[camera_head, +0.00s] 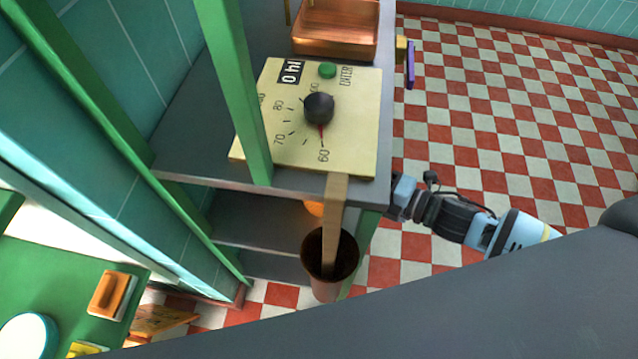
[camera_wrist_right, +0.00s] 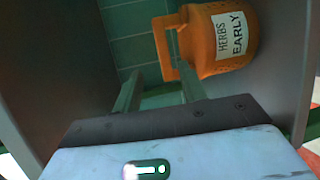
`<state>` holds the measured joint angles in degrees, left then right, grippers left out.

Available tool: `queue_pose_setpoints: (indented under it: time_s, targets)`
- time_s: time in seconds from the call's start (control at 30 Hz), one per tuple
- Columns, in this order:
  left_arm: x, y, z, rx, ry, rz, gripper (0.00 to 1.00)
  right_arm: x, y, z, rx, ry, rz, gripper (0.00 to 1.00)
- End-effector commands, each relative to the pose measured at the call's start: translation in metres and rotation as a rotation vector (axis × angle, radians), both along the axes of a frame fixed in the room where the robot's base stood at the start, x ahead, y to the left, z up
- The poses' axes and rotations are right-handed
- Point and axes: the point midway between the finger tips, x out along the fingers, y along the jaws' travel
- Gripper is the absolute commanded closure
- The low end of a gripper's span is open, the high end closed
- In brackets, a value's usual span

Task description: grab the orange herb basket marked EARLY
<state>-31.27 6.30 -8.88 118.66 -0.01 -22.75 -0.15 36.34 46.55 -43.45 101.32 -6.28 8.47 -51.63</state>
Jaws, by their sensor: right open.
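The orange herb basket (camera_wrist_right: 222,38) shows in the right wrist view, with a white label reading HERBS EARLY and a squared handle on its left side. My right gripper (camera_wrist_right: 153,58) is open. Its right finger overlaps the handle in the picture; its left finger is to the left of the handle. I cannot tell whether they touch. In the head view a small orange patch, likely the basket (camera_head: 315,208), shows below the shelf top, mostly hidden. My right gripper (camera_head: 394,196) is at the shelf's right side there, its fingers hidden. My left gripper is not in view.
Dark shelf boards enclose the basket on both sides in the wrist view. A cream dial panel (camera_head: 358,140) and copper tray (camera_head: 335,43) sit on the shelf top (camera_head: 190,140). Green posts (camera_head: 232,90), a hanging strip (camera_head: 334,215) and brown bucket (camera_head: 317,270) stand near. Checkered floor right is clear.

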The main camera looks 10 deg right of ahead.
Motion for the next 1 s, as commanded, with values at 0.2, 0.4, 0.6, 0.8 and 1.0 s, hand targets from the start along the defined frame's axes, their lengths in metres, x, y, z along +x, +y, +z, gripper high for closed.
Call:
queue_pose_setpoints:
  time_s: [0.2, 0.4, 0.6, 0.8, 1.0]
  targets:
    - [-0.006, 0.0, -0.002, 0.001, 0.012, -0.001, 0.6, 0.006, 0.007, -0.002, 0.003, 0.0, 0.0, 0.58]
    - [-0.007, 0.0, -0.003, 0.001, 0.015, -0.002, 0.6, 0.018, 0.019, -0.005, 0.002, 0.001, 0.0, 0.58]
    - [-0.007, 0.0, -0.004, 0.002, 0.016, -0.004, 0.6, 0.023, 0.023, -0.008, 0.002, 0.001, -0.001, 0.58]
    - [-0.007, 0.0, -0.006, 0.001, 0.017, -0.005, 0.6, 0.043, 0.042, -0.017, 0.003, 0.0, 0.0, 0.58]
    - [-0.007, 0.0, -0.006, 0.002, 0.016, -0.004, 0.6, 0.054, 0.053, -0.021, 0.002, 0.002, -0.001, 0.58]
